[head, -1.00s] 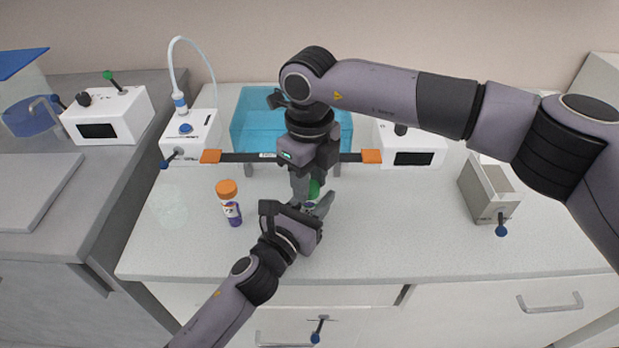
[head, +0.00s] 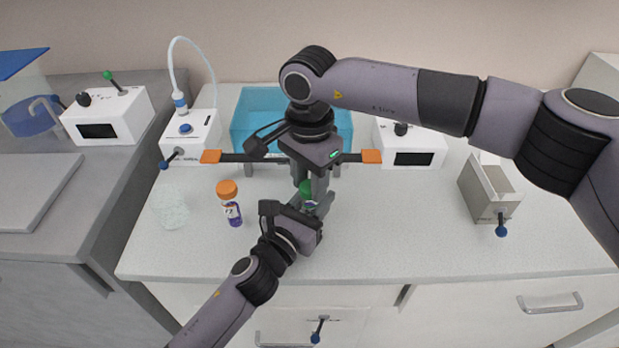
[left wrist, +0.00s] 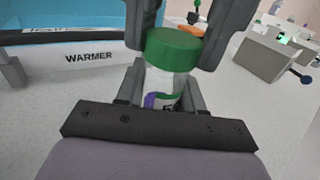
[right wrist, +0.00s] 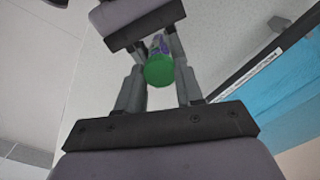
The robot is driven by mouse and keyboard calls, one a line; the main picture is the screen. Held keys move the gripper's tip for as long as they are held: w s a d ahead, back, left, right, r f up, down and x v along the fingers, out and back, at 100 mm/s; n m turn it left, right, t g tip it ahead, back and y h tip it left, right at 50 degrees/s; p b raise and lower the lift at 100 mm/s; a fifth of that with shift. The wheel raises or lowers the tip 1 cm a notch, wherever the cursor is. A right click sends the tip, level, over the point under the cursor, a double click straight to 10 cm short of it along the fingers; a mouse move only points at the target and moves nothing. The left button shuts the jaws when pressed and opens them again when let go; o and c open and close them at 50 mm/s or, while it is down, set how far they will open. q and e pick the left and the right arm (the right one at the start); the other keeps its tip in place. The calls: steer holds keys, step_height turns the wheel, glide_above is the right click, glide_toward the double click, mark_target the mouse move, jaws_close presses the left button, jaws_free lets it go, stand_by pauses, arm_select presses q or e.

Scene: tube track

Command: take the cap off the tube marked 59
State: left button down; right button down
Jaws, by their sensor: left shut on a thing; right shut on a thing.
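A clear tube with a green cap (left wrist: 174,48) stands upright between my two grippers; a label with a purple patch shows on the tube body (left wrist: 165,92), its number only partly visible. My left gripper (head: 311,206) comes from the front and is shut on the tube body. My right gripper (head: 308,188) comes from above and is shut on the green cap, which also shows in the right wrist view (right wrist: 159,71). The cap sits on the top of the tube with no clear gap. Another tube, orange-capped (head: 231,208) with a purple label, stands to the left.
A blue bath marked WARMER (left wrist: 90,57) stands behind the grippers. A white device with a hose (head: 188,135) is at the left back, a white box (head: 424,146) at the right back.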

steer(key=shift+r, duration=0.25)
stand_by(0.6)
steer(key=shift+r, duration=0.85)
steer(key=shift+r, duration=2)
arm_select(q)
steer(key=c, duration=0.6)
jaws_free()
